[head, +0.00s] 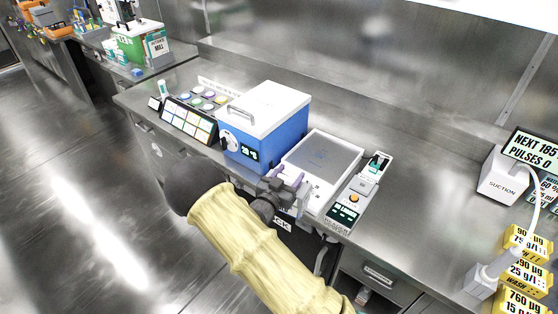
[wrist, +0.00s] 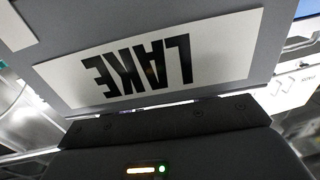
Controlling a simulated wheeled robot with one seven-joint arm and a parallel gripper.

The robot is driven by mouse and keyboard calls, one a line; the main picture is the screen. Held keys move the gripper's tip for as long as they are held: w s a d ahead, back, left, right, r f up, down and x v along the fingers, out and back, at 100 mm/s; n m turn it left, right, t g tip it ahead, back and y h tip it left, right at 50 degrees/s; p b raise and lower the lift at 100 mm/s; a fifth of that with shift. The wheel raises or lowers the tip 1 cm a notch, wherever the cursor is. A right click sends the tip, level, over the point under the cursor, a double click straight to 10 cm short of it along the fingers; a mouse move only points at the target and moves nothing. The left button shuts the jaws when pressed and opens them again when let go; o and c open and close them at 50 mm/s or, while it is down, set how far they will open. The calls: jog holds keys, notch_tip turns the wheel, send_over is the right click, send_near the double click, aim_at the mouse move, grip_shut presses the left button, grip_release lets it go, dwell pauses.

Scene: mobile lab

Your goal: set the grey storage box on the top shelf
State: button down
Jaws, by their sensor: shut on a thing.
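The grey storage box (wrist: 185,25) fills the upper part of the wrist view, very close to the camera. Its white label (wrist: 215,62) reads LAKE, upside down in that picture. My gripper (wrist: 165,124) shows as a dark bar against the box's lower edge and is shut on the box. In the head view my gripper (head: 286,182) is at the bench's front edge, by a white flat-topped device. The box cannot be made out clearly there; my arm and gripper cover that spot. I cannot identify the top shelf in either view.
A blue device with a white lid (head: 262,138) stands on the steel bench (head: 410,190), left of the white flat-topped device (head: 325,158). A narrow control unit (head: 350,203) lies to its right. Farther right, the bench is bare up to the suction unit (head: 502,180). Open floor (head: 80,180) lies left.

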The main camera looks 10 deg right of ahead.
jog(key=s+d+f+n+t+y+p, duration=0.2)
jog(key=s+d+n+y+p, duration=0.3)
jog(key=s+y+p, duration=0.5)
jog(key=s+n+t+p, duration=0.1)
jog(key=n+p, duration=0.1)
jog(key=p, duration=0.1)
jog(key=shift+d, duration=0.3)
jog(key=shift+w+f, duration=0.1)
jog(key=shift+w, duration=0.05)
jog(key=shift+a, duration=0.1)
